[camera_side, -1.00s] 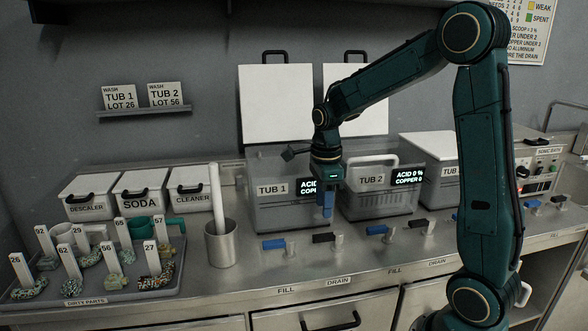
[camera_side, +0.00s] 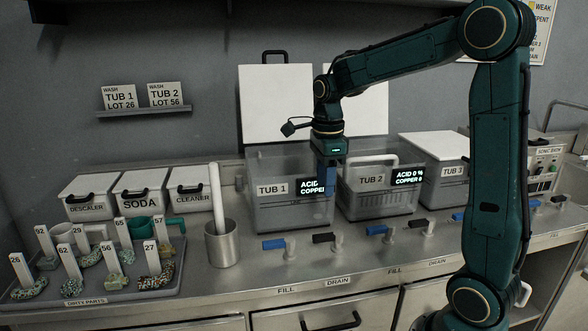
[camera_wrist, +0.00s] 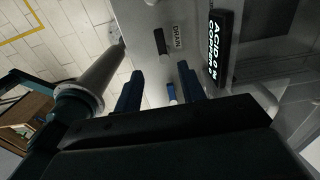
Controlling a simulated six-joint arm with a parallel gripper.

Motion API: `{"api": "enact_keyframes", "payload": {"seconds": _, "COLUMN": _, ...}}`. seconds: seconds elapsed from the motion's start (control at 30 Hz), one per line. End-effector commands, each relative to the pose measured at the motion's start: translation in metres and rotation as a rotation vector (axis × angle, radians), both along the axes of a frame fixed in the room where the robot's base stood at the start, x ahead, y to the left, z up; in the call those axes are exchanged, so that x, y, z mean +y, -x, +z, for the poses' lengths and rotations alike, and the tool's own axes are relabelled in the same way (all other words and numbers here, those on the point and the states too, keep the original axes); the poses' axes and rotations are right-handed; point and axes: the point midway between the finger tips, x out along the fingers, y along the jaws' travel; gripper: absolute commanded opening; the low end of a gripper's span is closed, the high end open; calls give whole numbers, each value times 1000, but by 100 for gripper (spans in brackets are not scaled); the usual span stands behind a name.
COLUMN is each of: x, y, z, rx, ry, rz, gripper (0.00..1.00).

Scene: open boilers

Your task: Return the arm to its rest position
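My gripper (camera_side: 328,190) hangs pointing down in front of tub 1 (camera_side: 290,217), near its right end, above the counter. In the wrist view its two blue fingers stand apart with nothing held between them (camera_wrist: 160,72). My arm reaches in from the right, with its elbow high and its forearm running left above the tubs. A blue valve handle (camera_wrist: 171,93) shows beyond the fingers, on the counter below. The side view overlaps the two fingers, so their gap shows only in the wrist view.
Tub 2 (camera_side: 383,205) and tub 3 (camera_side: 452,172) stand to the right. Blue and black valve handles (camera_side: 323,238) line the counter front. A steel cup (camera_side: 222,246) and a tray of tagged dirty parts (camera_side: 120,296) are left. Raised lid panels (camera_side: 275,103) stand behind tub 1.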

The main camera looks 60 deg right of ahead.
Motion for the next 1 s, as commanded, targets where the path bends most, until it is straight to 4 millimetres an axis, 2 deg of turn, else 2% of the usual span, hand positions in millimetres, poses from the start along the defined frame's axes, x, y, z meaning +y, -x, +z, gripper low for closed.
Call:
{"api": "enact_keyframes", "payload": {"seconds": 0.27, "x": 20, "y": 15, "z": 15, "rx": -49, "ry": 25, "rz": 247, "gripper": 40}}
{"api": "enact_keyframes", "payload": {"seconds": 0.6, "x": 60, "y": 53, "z": 38, "rx": -142, "ry": 109, "rz": 806, "gripper": 40}}
{"api": "enact_keyframes", "payload": {"seconds": 1.0, "x": 98, "y": 104, "z": 48, "rx": -219, "ry": 269, "rz": 1472, "gripper": 40}}
